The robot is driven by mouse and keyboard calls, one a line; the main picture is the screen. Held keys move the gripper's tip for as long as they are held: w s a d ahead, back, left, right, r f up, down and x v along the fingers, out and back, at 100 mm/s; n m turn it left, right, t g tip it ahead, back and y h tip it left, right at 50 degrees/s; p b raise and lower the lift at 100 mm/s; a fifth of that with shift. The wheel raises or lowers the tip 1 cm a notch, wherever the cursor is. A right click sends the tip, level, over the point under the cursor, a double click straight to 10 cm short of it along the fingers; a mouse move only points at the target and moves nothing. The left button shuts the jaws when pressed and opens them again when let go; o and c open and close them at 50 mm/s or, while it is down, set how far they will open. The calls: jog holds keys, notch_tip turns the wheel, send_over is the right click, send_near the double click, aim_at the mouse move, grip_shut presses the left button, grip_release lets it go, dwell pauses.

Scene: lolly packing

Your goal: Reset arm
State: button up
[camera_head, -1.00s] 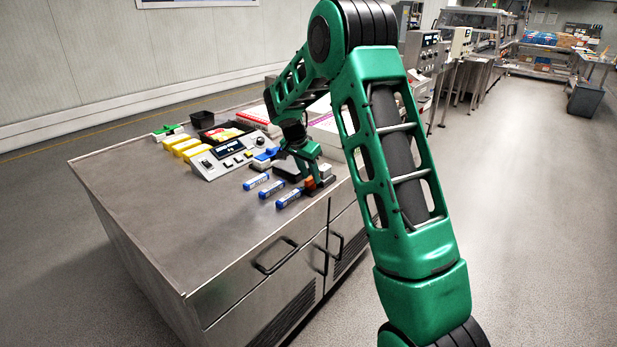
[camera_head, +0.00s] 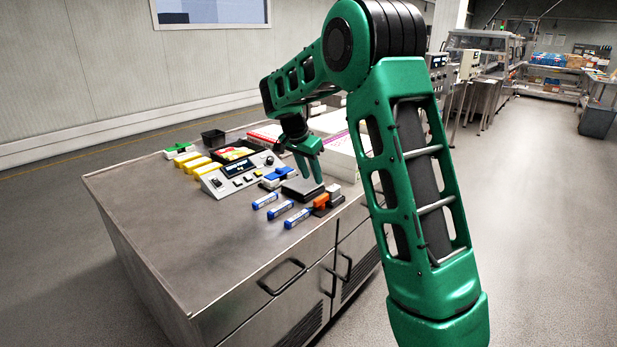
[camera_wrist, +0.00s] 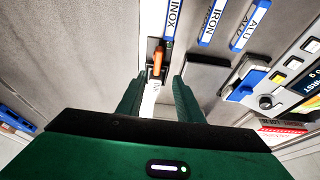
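My green gripper (camera_head: 311,181) hangs above the right part of the steel table (camera_head: 150,215). In the wrist view, its two fingers (camera_wrist: 158,98) stand apart with a gap between them, and nothing appears held. Beyond the gap are an orange piece (camera_wrist: 157,62) and a pale block (camera_wrist: 150,98). In the head view, the orange piece (camera_head: 320,201) sits on a dark base beside the pale block (camera_head: 333,189). Blue-and-white sticks labelled INOX (camera_wrist: 173,18), IRON (camera_wrist: 213,22) and ALU (camera_wrist: 250,25) lie nearby. A dark flat block (camera_head: 302,190) is below the fingers.
A control panel (camera_head: 238,172) stands behind the sticks, with a blue item (camera_head: 277,176) near it. Yellow blocks (camera_head: 187,160), a black bin (camera_head: 213,138) and white boxes (camera_head: 342,158) are farther back. The table's left front is clear.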

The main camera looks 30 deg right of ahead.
jog(key=s+d+r+n+g+y, duration=0.1)
jog(key=s+d+r+n, duration=0.1)
jog(key=s, duration=0.9)
jog(key=s+d+r+n, duration=0.1)
jog(key=s+r, duration=0.2)
jog(key=s, duration=0.8)
jog(key=s+a+f+n+y, duration=0.1)
jog(key=s+a+f+n, duration=0.1)
jog(key=s, duration=1)
jog(key=s+a+f+n+y, duration=0.2)
jog(key=s+a+f, duration=0.1)
jog(key=s, duration=0.8)
jog(key=shift+s+a+n, duration=0.35)
jog(key=shift+a+n, duration=0.05)
jog(key=shift+f, duration=0.1)
